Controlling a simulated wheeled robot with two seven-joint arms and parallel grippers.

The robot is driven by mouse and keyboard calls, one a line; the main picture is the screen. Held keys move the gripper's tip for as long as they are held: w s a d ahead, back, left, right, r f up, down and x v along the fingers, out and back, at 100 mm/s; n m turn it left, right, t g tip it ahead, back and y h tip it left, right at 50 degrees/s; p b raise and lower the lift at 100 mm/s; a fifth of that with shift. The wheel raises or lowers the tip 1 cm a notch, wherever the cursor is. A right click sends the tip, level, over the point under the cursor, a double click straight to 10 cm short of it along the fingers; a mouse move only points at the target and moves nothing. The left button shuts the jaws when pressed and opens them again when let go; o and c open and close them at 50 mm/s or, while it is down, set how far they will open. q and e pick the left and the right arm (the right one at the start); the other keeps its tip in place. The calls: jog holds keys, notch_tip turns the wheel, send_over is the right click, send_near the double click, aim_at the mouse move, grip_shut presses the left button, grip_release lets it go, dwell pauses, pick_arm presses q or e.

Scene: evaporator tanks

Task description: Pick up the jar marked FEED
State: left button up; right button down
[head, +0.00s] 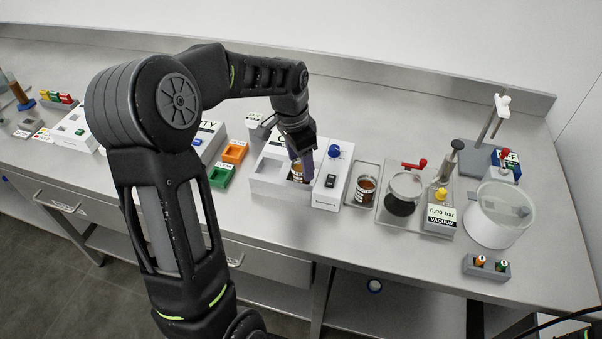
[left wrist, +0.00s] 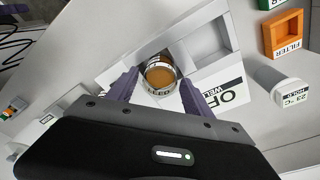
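A jar of amber-brown contents (left wrist: 160,74) with a pale label band stands upright in a square well of a white block (left wrist: 205,35). Its lettering is small and looks like FEED. In the head view the jar (head: 297,172) is partly hidden by my left gripper (head: 302,168), which points down over the block. In the left wrist view the two purple fingers of my left gripper (left wrist: 158,78) are spread, one on either side of the jar, with gaps to it. A second brown jar (head: 366,188) stands in a steel tray to the right. My right gripper is not in view.
A control box with a blue knob (head: 335,151) adjoins the block on the right. Green (head: 220,175) and orange (head: 235,152) holders stand to its left. Farther right are a lidded vessel with red handle (head: 405,190), a vacuum gauge (head: 440,215) and a clear tank (head: 495,215).

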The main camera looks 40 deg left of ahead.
pick_arm(q)
grip_shut()
dwell(0.4)
jog(key=shift+r, duration=0.15)
notch_tip(320, 180, up, 10)
jog(key=b, duration=0.1)
dwell(0.4)
dwell(0.5)
